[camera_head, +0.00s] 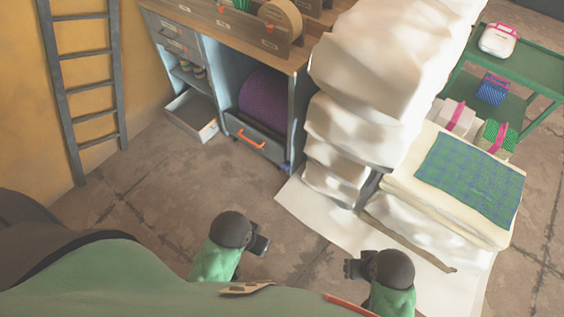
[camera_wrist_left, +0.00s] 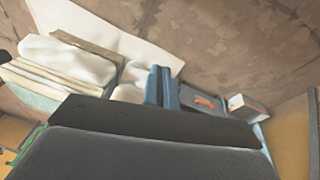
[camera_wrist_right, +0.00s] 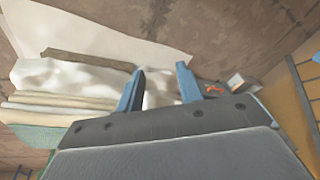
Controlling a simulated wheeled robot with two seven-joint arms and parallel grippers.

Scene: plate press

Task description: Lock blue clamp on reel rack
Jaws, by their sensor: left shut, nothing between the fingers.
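No blue clamp can be made out clearly in any view. No reel rack is certain either; a grey-blue cabinet (camera_head: 215,95) at the top left holds a purple roll (camera_head: 264,97), and a tan reel (camera_head: 281,20) sits in a wooden tray on top. My left gripper (camera_head: 262,246) is low over the floor, well apart from the cabinet; its blue fingers (camera_wrist_left: 161,87) are together and empty. My right gripper (camera_head: 350,268) is to its right, by the white sheet's edge; its fingers (camera_wrist_right: 158,90) are spread with nothing held between them.
A tall stack of white bundles (camera_head: 365,70) stands right of the cabinet on a white sheet (camera_head: 313,222). A green plaid cloth (camera_head: 470,178) lies on padding at right. An open drawer (camera_head: 192,115) juts out low. A ladder (camera_head: 87,85) leans at left. The floor between is clear.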

